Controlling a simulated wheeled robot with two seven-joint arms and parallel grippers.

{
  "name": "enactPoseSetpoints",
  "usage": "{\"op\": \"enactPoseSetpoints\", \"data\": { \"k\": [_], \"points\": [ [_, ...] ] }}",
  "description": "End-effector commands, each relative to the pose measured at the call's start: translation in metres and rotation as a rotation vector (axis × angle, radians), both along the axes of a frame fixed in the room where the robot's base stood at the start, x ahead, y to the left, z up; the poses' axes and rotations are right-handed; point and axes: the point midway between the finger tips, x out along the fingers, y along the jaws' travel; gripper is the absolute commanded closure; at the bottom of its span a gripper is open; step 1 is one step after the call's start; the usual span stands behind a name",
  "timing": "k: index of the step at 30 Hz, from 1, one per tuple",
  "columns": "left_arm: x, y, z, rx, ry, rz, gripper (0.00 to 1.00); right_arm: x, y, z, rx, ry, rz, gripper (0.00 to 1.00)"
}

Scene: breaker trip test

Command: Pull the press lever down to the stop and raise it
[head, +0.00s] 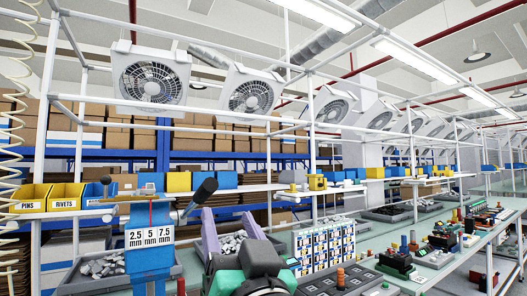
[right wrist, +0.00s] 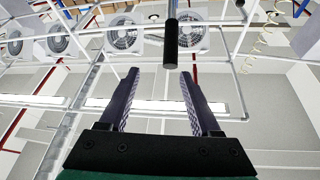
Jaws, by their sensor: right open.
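The blue press (head: 150,262) stands at the left in the head view, with a white scale plate reading 2.5, 5 and 7.5 mm. Its lever (head: 202,192) has a black grip and slants up to the right. My right gripper (head: 230,220) is open and empty, its purple fingers pointing up, to the right of the lever grip in the picture. In the right wrist view the lever grip (right wrist: 171,45) hangs from the top, just beyond the open fingertips (right wrist: 159,76); I see no contact. My left gripper is not in view.
Yellow bins (head: 30,198) marked PINS and RIVETS sit left of the press. Grey trays of metal parts (head: 100,265) lie beside and behind it. A rack of breakers (head: 325,245) and a dark tray (head: 340,280) stand right of my gripper. White frame posts rise behind.

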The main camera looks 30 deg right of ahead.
Motion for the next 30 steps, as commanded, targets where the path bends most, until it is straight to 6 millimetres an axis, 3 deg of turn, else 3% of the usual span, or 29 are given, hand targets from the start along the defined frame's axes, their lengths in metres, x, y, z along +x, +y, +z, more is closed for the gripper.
{"op": "enactPoseSetpoints", "data": {
  "k": [5, 12, 18, 29, 30],
  "points": [
    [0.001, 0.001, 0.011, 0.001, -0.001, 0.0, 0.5, 0.024, -0.002, 0.01, -0.004, 0.005, -0.005, 0.36],
    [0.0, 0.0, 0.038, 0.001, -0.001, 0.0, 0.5, 0.084, -0.008, 0.038, -0.004, 0.005, -0.005, 0.36],
    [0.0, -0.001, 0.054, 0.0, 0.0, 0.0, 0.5, 0.123, -0.011, 0.052, -0.004, 0.002, -0.004, 0.36],
    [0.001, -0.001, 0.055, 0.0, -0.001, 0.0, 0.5, 0.133, -0.012, 0.053, -0.001, 0.0, -0.002, 0.36],
    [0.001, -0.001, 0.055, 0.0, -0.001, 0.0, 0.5, 0.133, -0.012, 0.053, -0.001, 0.0, -0.002, 0.51]
  ]
}}
